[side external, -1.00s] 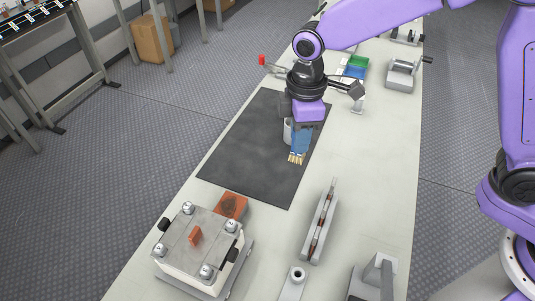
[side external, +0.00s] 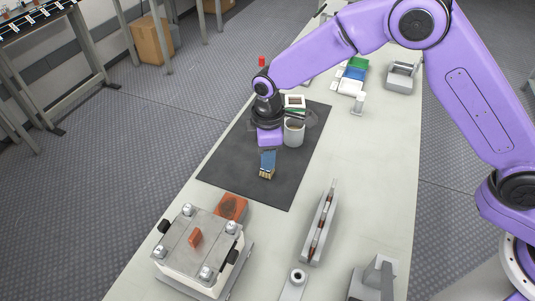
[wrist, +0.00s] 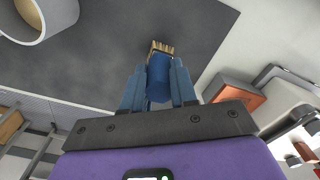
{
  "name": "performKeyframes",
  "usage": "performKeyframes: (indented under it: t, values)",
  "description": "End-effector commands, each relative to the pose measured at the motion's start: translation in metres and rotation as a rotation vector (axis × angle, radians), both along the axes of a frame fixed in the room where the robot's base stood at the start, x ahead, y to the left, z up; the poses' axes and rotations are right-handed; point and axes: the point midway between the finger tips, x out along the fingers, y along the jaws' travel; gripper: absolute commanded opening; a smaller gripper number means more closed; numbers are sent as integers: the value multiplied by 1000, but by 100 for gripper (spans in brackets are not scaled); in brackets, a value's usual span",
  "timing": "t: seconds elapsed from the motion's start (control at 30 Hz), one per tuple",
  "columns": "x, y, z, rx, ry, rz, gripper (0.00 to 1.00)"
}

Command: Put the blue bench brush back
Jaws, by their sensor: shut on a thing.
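The blue bench brush (wrist: 159,78) is between my gripper's fingers in the wrist view, with its tan bristles pointing away from the palm. In the side view the brush bristles (side external: 266,174) hang below my gripper (side external: 268,155), over the dark mat (side external: 225,165). My gripper (wrist: 158,85) is shut on the brush handle. A light grey cup (side external: 293,133) stands on the mat just right of my gripper and apart from the brush. The cup also shows at the top left of the wrist view (wrist: 62,14); its inside looks empty where visible.
A metal-topped fixture (side external: 200,250) and an orange block (side external: 231,207) stand at the near left. A long grey holder (side external: 319,225) lies nearer right. Green, blue and white bins (side external: 354,74) stand at the back. The front part of the mat is clear.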

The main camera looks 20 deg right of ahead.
Motion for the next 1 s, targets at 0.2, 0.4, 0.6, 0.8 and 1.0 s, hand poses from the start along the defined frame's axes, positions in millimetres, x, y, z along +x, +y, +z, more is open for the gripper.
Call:
performKeyframes:
  t: [0.2, 0.4, 0.6, 0.8, 1.0]
  values:
    - [0, 0, -4, 2, -1, 0, 0]
    - [0, 0, -7, 0, 0, 0, 0]
    - [0, 0, -7, 1, -1, 0, 53]
    - [0, 0, -6, 1, -1, -1, 53]
    - [1, 0, 11, 3, -4, 0, 53]
